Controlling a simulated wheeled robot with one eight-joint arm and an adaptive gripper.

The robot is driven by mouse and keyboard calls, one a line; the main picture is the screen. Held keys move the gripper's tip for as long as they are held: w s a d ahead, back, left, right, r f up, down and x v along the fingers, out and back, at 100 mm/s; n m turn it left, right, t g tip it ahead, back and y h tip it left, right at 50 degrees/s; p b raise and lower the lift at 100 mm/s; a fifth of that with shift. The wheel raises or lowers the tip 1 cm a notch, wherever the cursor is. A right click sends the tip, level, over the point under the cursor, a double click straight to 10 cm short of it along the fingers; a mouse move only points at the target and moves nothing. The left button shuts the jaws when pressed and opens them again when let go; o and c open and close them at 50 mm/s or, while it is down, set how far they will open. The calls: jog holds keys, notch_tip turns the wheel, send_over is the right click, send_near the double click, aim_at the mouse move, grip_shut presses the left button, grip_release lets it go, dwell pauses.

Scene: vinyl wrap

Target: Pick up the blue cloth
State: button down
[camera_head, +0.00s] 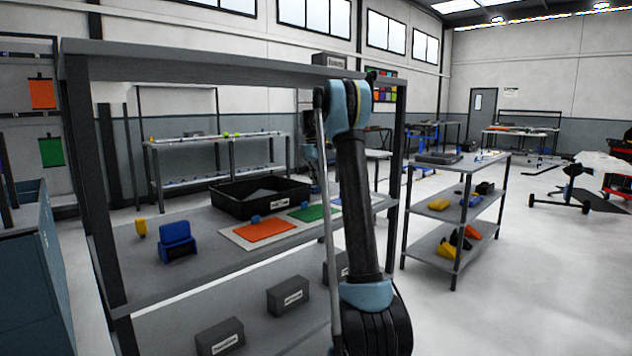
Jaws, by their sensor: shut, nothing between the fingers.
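No item in view is clearly a blue cloth. A blue, block-like item (177,236) sits on the left part of the grey shelf (150,283), and I cannot tell if it is cloth. A sliver of a blue flat sheet (336,203) shows beside my arm, which hides most of it. It lies right of a green sheet (313,213) and an orange sheet (265,229) on a pale board. Blue items (468,202) also lie on the cart at right, too small to identify. My arm stands upright in front of the shelf. My gripper is not in view.
A black tray (258,208) stands at the back of the shelf. A yellow item (140,228) is at its left. Dark labelled boxes (288,296) sit on the lower level. A grey cart (480,170) stands at right, with open floor (540,280) beside it.

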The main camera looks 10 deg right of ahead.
jog(key=shift+s+f, duration=0.1)
jog(key=shift+f, duration=0.1)
jog(key=w+a, duration=0.2)
jog(key=w, duration=0.1)
jog(key=w+a, duration=0.5)
jog(key=w, duration=0.2)
jog(key=shift+a, duration=0.25)
jog(key=shift+r, duration=0.1)
